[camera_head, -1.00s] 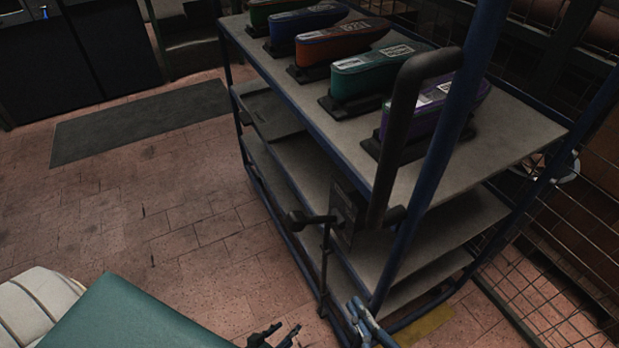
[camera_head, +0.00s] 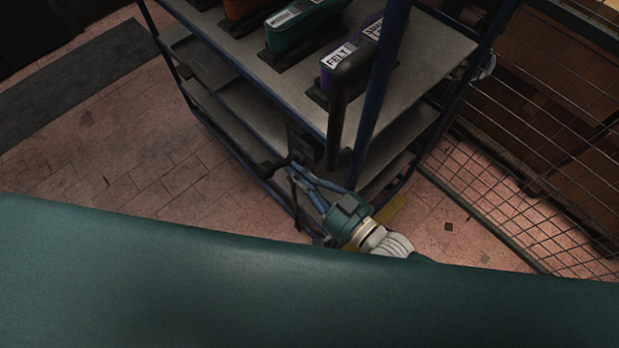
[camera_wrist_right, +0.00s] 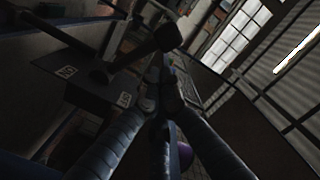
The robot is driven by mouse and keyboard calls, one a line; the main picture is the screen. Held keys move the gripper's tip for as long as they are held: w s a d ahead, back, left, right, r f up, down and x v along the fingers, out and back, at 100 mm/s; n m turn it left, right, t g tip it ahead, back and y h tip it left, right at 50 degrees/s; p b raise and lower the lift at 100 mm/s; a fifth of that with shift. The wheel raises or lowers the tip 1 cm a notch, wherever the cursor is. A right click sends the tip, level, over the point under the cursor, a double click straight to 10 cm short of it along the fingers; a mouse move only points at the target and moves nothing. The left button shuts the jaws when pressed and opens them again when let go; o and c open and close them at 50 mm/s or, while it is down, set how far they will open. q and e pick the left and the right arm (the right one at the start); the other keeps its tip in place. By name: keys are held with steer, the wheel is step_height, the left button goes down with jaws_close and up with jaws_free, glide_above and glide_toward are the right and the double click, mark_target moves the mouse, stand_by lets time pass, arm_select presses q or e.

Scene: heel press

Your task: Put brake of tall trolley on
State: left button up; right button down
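The tall trolley has a blue tube frame, grey shelves (camera_head: 276,84) and a dark handle (camera_head: 339,115). In the right wrist view, the knob (camera_wrist_right: 168,38) is beyond the fingertips and the bracket plate (camera_wrist_right: 98,92) carries ON and OFF labels; the lever points away from both. My right gripper (camera_head: 298,180) is close to the lever, its fingers apart, seemingly not holding it. Contact is unclear. My left gripper is out of view.
A wire mesh fence (camera_head: 540,160) is on the right. A dark mat (camera_head: 75,80) lies on the tiled floor (camera_head: 130,160), which is clear to the left. My teal arm covers the bottom.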

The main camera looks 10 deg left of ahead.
steer(key=shift+x, duration=1.5)
steer(key=shift+s, duration=0.1)
steer(key=shift+s+a+f+n, duration=0.1)
steer(key=shift+a+f+n, duration=0.1)
steer(key=shift+n, duration=0.2)
steer(key=shift+s+f+n, duration=0.2)
steer(key=shift+f+n, duration=0.05)
steer(key=shift+n, duration=0.05)
step_height(320, 180, down, 8)
steer(key=s+a+n+b, duration=0.1)
steer(key=n+b, duration=0.4)
steer(key=n, duration=0.5)
steer(key=shift+s+a+t, duration=0.25)
steer(key=shift+s+t, duration=0.05)
steer(key=shift+s, duration=0.05)
